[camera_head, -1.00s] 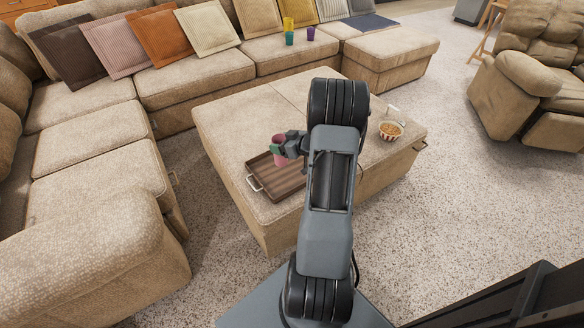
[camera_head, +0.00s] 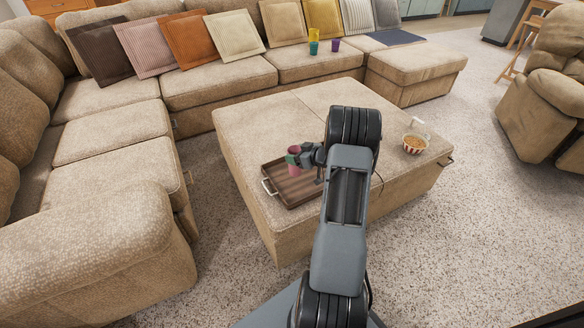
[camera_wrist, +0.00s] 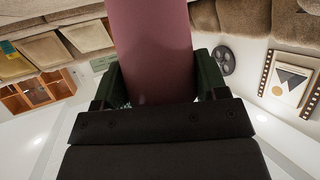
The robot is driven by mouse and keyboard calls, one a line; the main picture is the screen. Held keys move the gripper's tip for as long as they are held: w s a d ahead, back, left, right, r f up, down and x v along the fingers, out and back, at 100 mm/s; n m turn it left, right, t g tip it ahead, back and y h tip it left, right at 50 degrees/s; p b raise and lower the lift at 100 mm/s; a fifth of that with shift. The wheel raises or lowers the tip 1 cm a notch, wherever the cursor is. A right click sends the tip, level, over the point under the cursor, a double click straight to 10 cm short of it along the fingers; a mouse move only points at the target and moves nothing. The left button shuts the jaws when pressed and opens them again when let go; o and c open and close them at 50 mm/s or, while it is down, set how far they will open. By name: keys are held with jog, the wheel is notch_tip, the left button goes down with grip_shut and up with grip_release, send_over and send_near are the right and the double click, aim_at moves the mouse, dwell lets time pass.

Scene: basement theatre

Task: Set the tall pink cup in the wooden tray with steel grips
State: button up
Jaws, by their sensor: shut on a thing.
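The tall pink cup (camera_head: 294,169) is held in my gripper (camera_head: 293,159), over the tray on the ottoman. In the wrist view the pink cup (camera_wrist: 153,50) fills the space between the dark green fingers of my gripper (camera_wrist: 157,85). The wooden tray with steel grips (camera_head: 281,198) lies on the near left part of the ottoman, and its left grip (camera_head: 268,187) shows. The cup appears upright and overlaps the tray in the head view. I cannot tell whether its base touches the tray floor. My arm hides the tray's right end.
A striped bowl of snacks (camera_head: 414,144) and a pale bottle sit at the ottoman's (camera_head: 250,130) right. A green cup (camera_head: 313,48) and a purple cup (camera_head: 336,44) stand on the sofa (camera_head: 220,75); a yellow cup is behind. Carpet (camera_head: 440,240) is open at the right.

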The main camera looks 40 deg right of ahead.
jog(key=shift+w+a+f, duration=0.3)
jog(key=shift+w+f, duration=0.3)
jog(key=shift+f, duration=0.25)
jog(key=shift+w+a+f+b, duration=0.15)
jog(key=shift+f+b, duration=0.35)
jog(key=shift+f, duration=0.4)
jog(key=shift+w+d+f+b, duration=0.1)
jog(key=shift+f+b, duration=0.35)
jog(key=shift+f, duration=0.4)
jog(key=shift+f, duration=0.15)
jog(key=o, duration=0.9)
